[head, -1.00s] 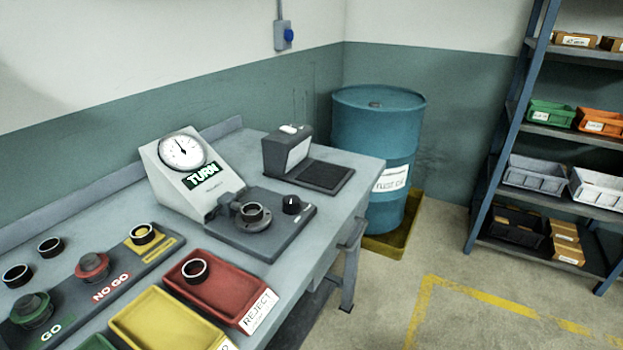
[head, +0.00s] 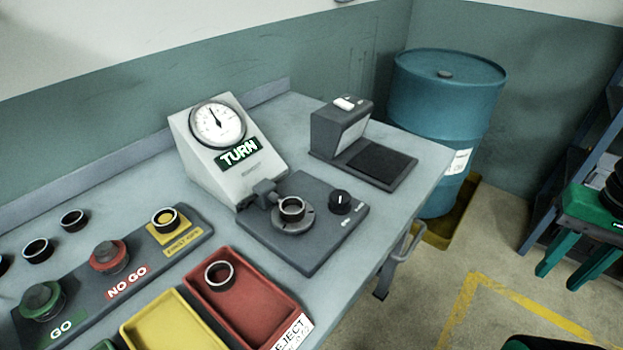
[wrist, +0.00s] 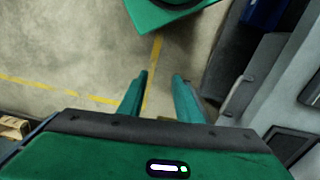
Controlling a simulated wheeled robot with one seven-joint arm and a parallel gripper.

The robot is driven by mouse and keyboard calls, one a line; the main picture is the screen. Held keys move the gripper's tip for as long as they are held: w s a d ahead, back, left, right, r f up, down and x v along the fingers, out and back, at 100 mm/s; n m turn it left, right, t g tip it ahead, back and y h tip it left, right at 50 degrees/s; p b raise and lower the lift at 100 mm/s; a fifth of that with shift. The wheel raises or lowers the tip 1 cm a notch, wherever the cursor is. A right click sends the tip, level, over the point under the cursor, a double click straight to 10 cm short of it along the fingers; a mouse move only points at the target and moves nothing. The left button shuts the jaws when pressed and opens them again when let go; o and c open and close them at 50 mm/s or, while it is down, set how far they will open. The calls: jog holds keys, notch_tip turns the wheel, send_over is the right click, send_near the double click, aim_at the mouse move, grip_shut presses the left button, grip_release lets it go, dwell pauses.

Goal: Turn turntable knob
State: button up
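The small black turntable knob (head: 341,201) with a white mark sits at the right of a dark base plate (head: 310,252). The turntable (head: 292,222) on the same plate carries a dark ring (head: 291,207). Behind it stands a grey gauge housing with a dial (head: 218,122) and a green TURN sign (head: 239,152). My gripper (head: 562,277) is at the far right of the head view, over the floor and well clear of the bench. Its green fingers are apart and empty, as the wrist view (wrist: 159,88) shows. The knob cannot be made out in the wrist view.
A red reject tray (head: 248,300) holding a ring (head: 220,275) and a yellow tray (head: 166,330) lie in front. A grey device (head: 343,128) stands behind the knob. A blue drum (head: 446,105) stands past the bench end.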

jog(key=shift+w, duration=0.25)
jog(key=shift+d, duration=0.1)
jog(key=o, duration=0.5)
jog(key=shift+s+r, duration=0.15)
jog(key=shift+s, duration=0.1)
jog(key=shift+o, duration=0.4)
jog(key=w+a+r, duration=0.4)
jog(key=w+a, duration=0.1)
jog(key=w, duration=0.3)
jog(key=shift+w+a, duration=0.25)
jog(key=shift+w, duration=0.05)
notch_tip(320, 180, up, 5)
jog(key=m, duration=0.1)
send_over(341, 196)
notch_tip(341, 196, down, 11)
jog(key=shift+r, duration=0.15)
